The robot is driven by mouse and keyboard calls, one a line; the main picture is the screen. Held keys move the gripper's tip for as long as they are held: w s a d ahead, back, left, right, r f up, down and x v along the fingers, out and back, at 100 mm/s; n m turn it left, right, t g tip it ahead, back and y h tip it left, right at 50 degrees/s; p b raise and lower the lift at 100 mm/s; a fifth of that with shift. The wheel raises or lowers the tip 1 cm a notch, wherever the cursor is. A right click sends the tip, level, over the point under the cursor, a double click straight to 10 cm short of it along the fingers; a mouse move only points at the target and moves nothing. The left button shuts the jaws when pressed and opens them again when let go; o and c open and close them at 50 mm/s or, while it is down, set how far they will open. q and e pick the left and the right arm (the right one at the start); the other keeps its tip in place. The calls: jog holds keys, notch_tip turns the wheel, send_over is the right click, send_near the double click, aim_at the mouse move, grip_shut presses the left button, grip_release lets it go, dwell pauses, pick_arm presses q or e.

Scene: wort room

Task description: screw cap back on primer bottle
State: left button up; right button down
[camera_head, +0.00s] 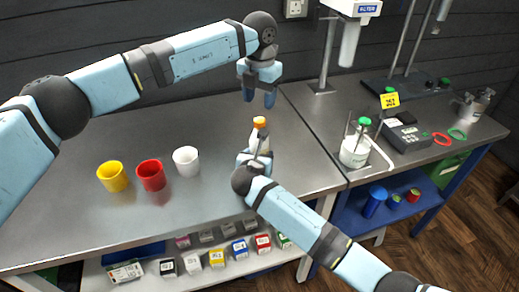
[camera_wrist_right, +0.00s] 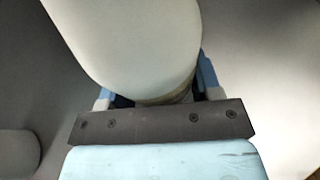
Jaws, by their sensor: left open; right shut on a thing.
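The primer bottle (camera_head: 261,141) is white with an orange cap (camera_head: 260,122) at its top. It stands upright, or nearly so, on the steel bench near its right part. My right gripper (camera_head: 257,158) is shut around the bottle's body. In the right wrist view the pale bottle (camera_wrist_right: 135,45) fills the space between the fingers (camera_wrist_right: 155,95). My left gripper (camera_head: 260,97) is open, points down above the orange cap and is apart from it. Whether the cap is seated on the thread is too small to tell.
Yellow (camera_head: 112,176), red (camera_head: 151,175) and white (camera_head: 186,161) cups stand to the left on the bench. A white container with a green lid (camera_head: 355,149) stands right. Several small boxes (camera_head: 216,259) fill the lower shelf.

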aim_at(260, 120)
pick_arm(q)
jog(key=shift+r+n, duration=0.4)
jog(key=shift+r, duration=0.35)
jog(key=shift+f, duration=4.05)
jog(key=c, duration=0.9)
jog(key=o, duration=1)
jog(key=shift+r, duration=0.15)
